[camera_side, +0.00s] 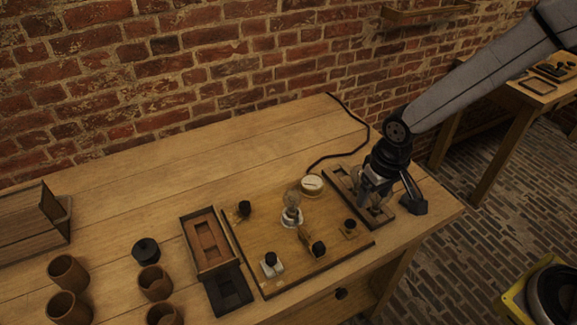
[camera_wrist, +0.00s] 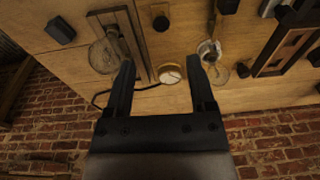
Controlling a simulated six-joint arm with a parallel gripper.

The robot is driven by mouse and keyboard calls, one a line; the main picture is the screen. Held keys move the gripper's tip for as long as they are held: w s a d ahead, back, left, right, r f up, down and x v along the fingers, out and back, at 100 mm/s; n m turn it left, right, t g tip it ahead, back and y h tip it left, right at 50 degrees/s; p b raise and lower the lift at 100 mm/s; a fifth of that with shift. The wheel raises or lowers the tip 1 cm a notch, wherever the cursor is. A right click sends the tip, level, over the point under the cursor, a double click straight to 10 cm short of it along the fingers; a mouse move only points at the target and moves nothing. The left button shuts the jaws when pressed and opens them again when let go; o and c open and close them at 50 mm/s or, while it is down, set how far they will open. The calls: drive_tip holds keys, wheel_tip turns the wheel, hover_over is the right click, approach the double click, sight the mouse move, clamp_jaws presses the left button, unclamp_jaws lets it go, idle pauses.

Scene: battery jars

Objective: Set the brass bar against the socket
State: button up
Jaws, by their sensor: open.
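The white lamp socket (camera_side: 291,220) stands on the wooden board with a clear glass bulb (camera_side: 291,200) in it. The socket also shows in the wrist view (camera_wrist: 208,46). A short brass-coloured bar (camera_side: 304,236) with a black knob (camera_side: 319,248) is in front of the socket in the side view; whether it touches the socket I cannot tell. My gripper (camera_side: 372,199) is over the dark wooden tray (camera_side: 340,180) at the board's right. In the wrist view my gripper (camera_wrist: 161,61) is open, with nothing visible held between its fingers. A clear glass piece (camera_wrist: 104,56) lies near the left finger.
A round white-faced dial (camera_side: 311,184) sits at the board's back edge with a black cord behind. Terminals with black knobs stand on the board.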

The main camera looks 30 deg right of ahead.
drive_tip(key=g, duration=0.1)
hover_over(319, 245)
wheel_tip(319, 245, down, 5)
drive_tip(key=shift+f, duration=0.2)
drive_tip(key=shift+f, duration=0.1)
drive_tip(key=shift+f, duration=3.8)
clamp_jaws()
